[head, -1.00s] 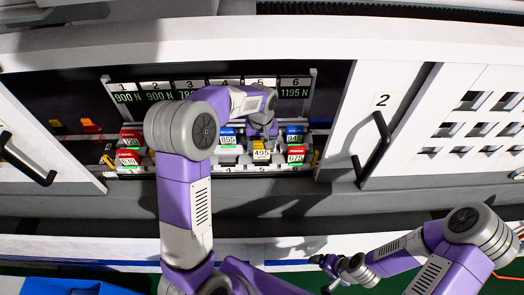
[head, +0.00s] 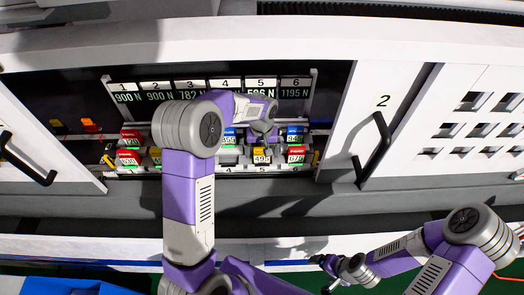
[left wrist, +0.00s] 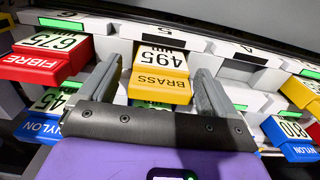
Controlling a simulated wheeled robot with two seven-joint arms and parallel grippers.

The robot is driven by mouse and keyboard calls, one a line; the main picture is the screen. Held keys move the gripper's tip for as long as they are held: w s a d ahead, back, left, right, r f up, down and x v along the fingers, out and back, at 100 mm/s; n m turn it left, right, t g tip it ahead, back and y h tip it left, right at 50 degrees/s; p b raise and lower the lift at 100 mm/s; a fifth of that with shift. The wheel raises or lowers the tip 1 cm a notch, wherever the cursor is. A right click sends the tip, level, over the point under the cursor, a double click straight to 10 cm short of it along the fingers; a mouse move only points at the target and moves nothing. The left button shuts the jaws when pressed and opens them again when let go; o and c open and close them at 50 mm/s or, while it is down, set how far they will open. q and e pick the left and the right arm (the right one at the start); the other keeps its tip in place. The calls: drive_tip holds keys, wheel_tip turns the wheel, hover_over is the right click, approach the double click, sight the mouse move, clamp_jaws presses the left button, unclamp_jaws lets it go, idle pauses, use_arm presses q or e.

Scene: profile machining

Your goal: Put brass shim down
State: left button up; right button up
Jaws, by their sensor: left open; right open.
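The brass shim is a yellow block labelled BRASS 495 (head: 262,156). It sits in the rack under the column marked 5, and in the left wrist view it (left wrist: 160,88) lies between my left gripper's fingers. My left gripper (head: 262,139) is open, with one finger on each side of the block in the left wrist view (left wrist: 159,66). Gaps show beside the block, so the fingers look apart from it. My right gripper (head: 317,260) is open and empty, low in the head view, away from the rack.
A red fibre block (left wrist: 38,62) and blue nylon blocks (left wrist: 290,135) sit close beside the left gripper. A numbered display strip (head: 190,88) runs behind the rack. A door with a black handle (head: 374,152) stands to the right.

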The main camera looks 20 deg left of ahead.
use_arm(q)
wheel_tip(320, 180, up, 12)
drive_tip(key=shift+f, duration=0.1)
idle(0.7)
